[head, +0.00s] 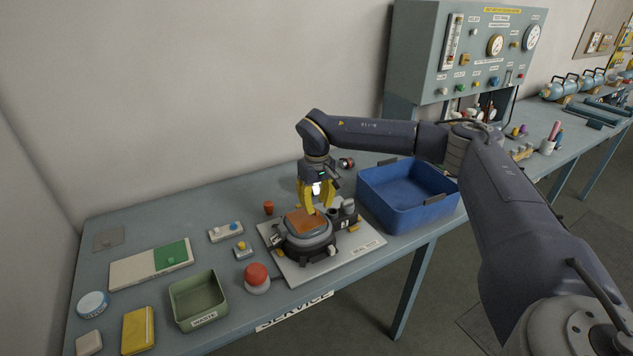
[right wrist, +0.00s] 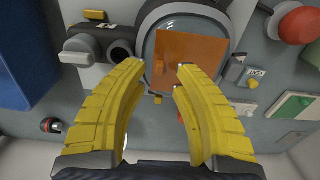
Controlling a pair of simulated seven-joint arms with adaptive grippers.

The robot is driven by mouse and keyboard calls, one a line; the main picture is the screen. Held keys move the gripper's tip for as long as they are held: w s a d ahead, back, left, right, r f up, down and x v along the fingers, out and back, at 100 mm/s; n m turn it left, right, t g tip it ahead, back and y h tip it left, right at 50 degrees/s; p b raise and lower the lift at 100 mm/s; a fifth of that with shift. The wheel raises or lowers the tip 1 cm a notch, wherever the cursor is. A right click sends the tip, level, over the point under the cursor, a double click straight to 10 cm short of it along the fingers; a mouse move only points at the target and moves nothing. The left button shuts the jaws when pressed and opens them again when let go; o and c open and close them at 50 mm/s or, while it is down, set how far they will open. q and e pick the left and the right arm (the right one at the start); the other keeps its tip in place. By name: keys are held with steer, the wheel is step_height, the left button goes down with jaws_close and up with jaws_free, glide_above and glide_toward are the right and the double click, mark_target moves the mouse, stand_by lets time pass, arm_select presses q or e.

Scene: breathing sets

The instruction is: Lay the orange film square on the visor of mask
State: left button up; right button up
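The orange film square (head: 303,221) lies over the round visor of the mask (head: 308,249), which sits on a pale base plate (head: 368,243). In the right wrist view the film (right wrist: 196,52) lies over the clear visor (right wrist: 160,22), set toward one side and turned a little. My right gripper (head: 316,206) has yellow fingers and points down at the film's back right edge. In the right wrist view its fingertips (right wrist: 162,70) stand apart with nothing gripped between them. One fingertip overlaps the film in that view; contact cannot be told. My left gripper is out of view.
A blue bin (head: 408,219) stands right of the mask. A red button (head: 257,277), a green tray (head: 198,302) and a white-and-green board (head: 151,263) lie to the left. A gauge cabinet (head: 463,60) stands behind. The bench's back left is mostly clear.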

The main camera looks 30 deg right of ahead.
mark_target(316, 210)
step_height(316, 210, up, 10)
steer(key=shift+f, duration=0.2)
stand_by(0.4)
stand_by(0.4)
